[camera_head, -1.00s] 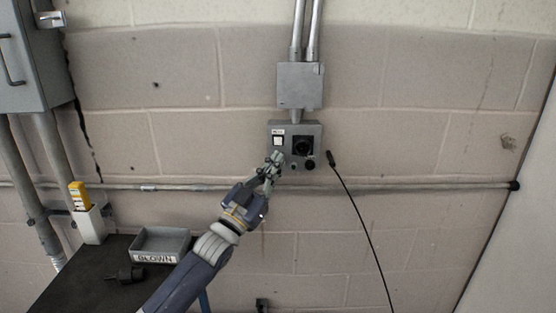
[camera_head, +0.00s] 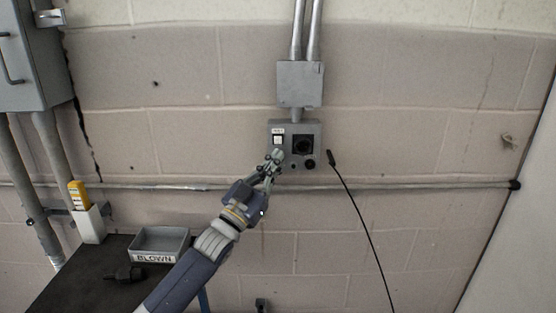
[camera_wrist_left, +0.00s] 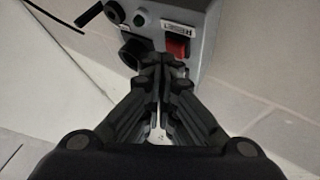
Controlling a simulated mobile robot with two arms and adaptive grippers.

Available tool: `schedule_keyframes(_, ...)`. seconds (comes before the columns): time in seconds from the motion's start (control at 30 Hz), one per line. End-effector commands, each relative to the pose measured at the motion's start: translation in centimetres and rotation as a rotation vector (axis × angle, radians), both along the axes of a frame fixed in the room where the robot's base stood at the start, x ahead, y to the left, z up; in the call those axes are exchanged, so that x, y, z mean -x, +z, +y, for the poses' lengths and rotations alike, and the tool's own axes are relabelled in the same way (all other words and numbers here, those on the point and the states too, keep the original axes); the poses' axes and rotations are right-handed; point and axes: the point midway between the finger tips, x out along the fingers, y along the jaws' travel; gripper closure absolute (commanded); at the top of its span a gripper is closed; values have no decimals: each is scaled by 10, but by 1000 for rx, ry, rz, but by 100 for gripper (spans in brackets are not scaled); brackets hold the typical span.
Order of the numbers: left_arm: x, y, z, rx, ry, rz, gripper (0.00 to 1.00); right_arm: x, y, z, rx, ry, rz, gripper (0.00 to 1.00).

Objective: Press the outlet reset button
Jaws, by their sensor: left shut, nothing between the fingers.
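The grey outlet box (camera_head: 312,130) is mounted on the block wall below a junction box. In the left wrist view the button (camera_wrist_left: 178,48) looks red, under a printed white label (camera_wrist_left: 178,29). Beside it are a dark round socket (camera_head: 303,145) and smaller round fittings. My left gripper (camera_head: 276,157) is shut and empty, its tips just below the button. In the wrist view the fingertips (camera_wrist_left: 165,62) cover the button's lower edge; I cannot tell whether they touch it.
A black cable with a plug end (camera_head: 331,158) hangs right of the box. A horizontal conduit (camera_head: 420,187) crosses the wall below. At lower left, a dark table (camera_head: 80,270) holds a grey tray (camera_head: 160,240) labelled BLOWN, a black part (camera_head: 125,274) and a yellow device (camera_head: 79,194) in a white holder.

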Motion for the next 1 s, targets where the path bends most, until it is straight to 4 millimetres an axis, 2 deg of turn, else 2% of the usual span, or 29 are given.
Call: schedule_keyframes(1.0, -9, 0, 0, 0, 0, 0, 100, 0, -6, 0, 0, 0, 0, 48)
